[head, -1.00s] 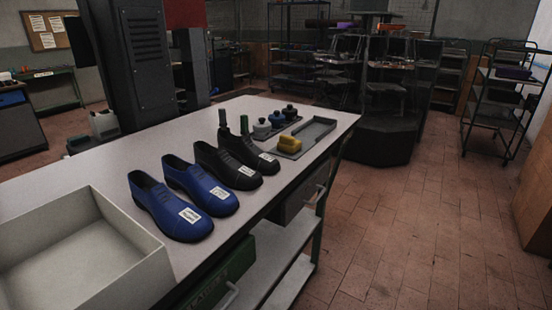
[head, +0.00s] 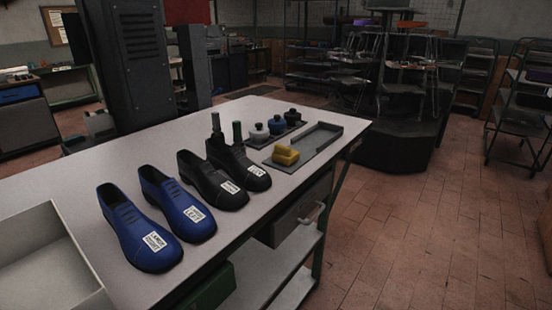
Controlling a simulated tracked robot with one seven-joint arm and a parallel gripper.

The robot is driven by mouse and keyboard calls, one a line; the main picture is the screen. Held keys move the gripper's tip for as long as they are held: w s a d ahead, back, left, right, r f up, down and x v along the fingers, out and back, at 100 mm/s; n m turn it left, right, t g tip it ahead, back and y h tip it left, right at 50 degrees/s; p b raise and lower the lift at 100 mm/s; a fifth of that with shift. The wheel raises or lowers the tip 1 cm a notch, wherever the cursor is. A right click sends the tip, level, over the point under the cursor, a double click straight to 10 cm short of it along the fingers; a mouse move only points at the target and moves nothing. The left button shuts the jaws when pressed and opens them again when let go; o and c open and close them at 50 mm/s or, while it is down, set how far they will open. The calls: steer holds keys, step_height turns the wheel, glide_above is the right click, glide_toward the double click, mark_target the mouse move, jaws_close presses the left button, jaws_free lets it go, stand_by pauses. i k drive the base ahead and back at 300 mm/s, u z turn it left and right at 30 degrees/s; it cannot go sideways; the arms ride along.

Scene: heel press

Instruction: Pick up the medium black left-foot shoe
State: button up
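Two black shoes stand side by side on the white table (head: 300,105), toes toward the table's front edge. One black shoe (head: 207,182) is nearer the blue pair; the other black shoe (head: 243,168) is to its right, nearer the trays. Each has a white label on its toe. The label print is too small to read for size or foot. My gripper is not in view.
Two blue labelled shoes (head: 135,232) (head: 178,207) stand left of the black pair. A pale open box (head: 75,250) is at the left. A grey tray (head: 325,137) near a yellow sponge (head: 286,155), and several bottles (head: 277,126), lie beyond. Open floor is at right.

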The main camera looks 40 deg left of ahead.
mark_target(252, 177)
steer(key=u, duration=0.2)
steer(key=i, duration=1.05)
steer(key=u, duration=1.05)
steer(key=i, duration=1)
steer(key=u, duration=0.75)
steer(key=k, duration=0.9)
steer(key=u, duration=0.15)
steer(key=i, duration=0.95)
steer(key=z, duration=0.1)
